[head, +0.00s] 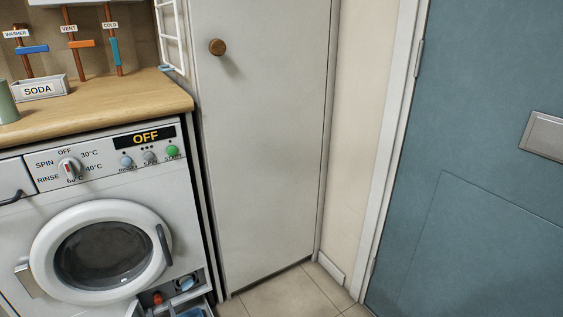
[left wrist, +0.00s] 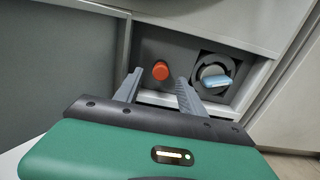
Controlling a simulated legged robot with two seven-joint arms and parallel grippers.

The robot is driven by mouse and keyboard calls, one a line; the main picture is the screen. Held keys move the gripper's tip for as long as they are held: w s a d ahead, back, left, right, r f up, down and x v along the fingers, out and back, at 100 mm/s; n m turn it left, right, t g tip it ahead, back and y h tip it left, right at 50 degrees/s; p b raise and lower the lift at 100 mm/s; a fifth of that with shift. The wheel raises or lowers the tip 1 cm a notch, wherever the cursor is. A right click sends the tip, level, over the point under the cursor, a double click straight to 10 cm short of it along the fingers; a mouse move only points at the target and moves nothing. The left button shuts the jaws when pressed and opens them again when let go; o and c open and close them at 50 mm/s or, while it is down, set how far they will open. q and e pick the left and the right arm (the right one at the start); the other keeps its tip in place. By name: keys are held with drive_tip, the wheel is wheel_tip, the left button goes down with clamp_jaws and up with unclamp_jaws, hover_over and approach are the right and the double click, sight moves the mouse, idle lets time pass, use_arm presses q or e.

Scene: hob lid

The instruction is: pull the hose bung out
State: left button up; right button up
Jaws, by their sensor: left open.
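The hose bung is a small red-orange cap in the open service recess at the washing machine's lower right. It shows in the head view (head: 157,298) and in the left wrist view (left wrist: 160,70). My left gripper (left wrist: 159,78) is open, its two dark fingers pointing toward the recess. In the left wrist view the bung appears between the fingertips; I cannot tell how far beyond them it is, and no grip on it shows. In the head view only a small grey part near the bottom edge may be this gripper. My right gripper is not in view.
Right of the bung sits a round filter with a light-blue handle (left wrist: 217,82). The washing machine (head: 25,225) has a closed round door (head: 52,250), and its display reads OFF. A tall white cupboard (head: 265,150) stands close on the right. Tiled floor (head: 290,292) is clear.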

sight(159, 302)
use_arm(q)
drive_tip(key=shift+b+x, duration=0.8)
drive_tip(key=shift+x, duration=1.05)
drive_tip(key=shift+d, duration=0.1)
drive_tip(key=shift+p, duration=0.35)
clamp_jaws()
idle(1.0)
drive_tip(key=shift+p+v, duration=1.45)
drive_tip(key=shift+v, duration=0.1)
drive_tip(key=shift+p+v, duration=1)
drive_tip(key=shift+v, duration=0.45)
